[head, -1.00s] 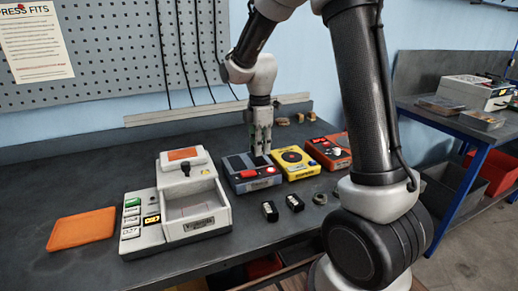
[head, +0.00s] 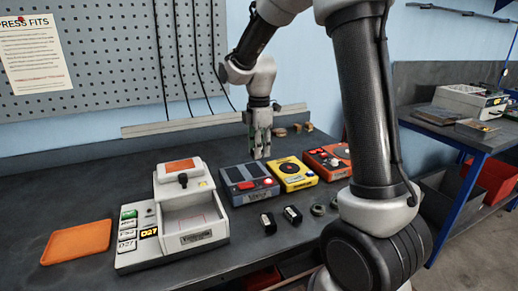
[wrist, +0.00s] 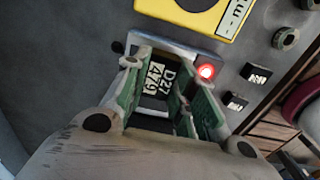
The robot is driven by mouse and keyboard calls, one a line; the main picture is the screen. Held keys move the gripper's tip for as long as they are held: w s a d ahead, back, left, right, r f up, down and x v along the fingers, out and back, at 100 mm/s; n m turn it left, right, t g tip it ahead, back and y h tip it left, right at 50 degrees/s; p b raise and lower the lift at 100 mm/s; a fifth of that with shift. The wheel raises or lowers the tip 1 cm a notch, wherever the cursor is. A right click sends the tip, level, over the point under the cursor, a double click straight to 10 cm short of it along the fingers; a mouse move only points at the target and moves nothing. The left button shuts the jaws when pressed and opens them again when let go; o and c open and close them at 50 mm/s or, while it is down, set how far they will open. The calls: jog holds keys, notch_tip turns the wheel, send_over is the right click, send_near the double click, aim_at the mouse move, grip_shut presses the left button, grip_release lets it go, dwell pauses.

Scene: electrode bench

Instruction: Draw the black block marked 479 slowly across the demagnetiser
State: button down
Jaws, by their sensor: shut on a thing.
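My gripper (head: 261,152) is shut on a black block (wrist: 158,78) with a white label reading D27 479. In the wrist view the block sits between the green-lined fingers. In the head view the fingers hang over the back right part of a blue-grey box (head: 238,174) with a dark top, apparently just above it. The block is hard to make out there. I cannot read the box's name plate, so I cannot confirm that it is the demagnetiser. A red lamp (wrist: 206,71) glows beside the fingers in the wrist view.
A yellow box (head: 293,174) and an orange box (head: 328,160) stand to the right. Two small black blocks (head: 268,223) (head: 292,215) and rings (head: 318,210) lie in front. A white machine (head: 196,217) and an orange tray (head: 77,242) stand left.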

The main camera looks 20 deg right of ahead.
jog(key=shift+r, duration=2.25)
jog(key=shift+w, duration=0.1)
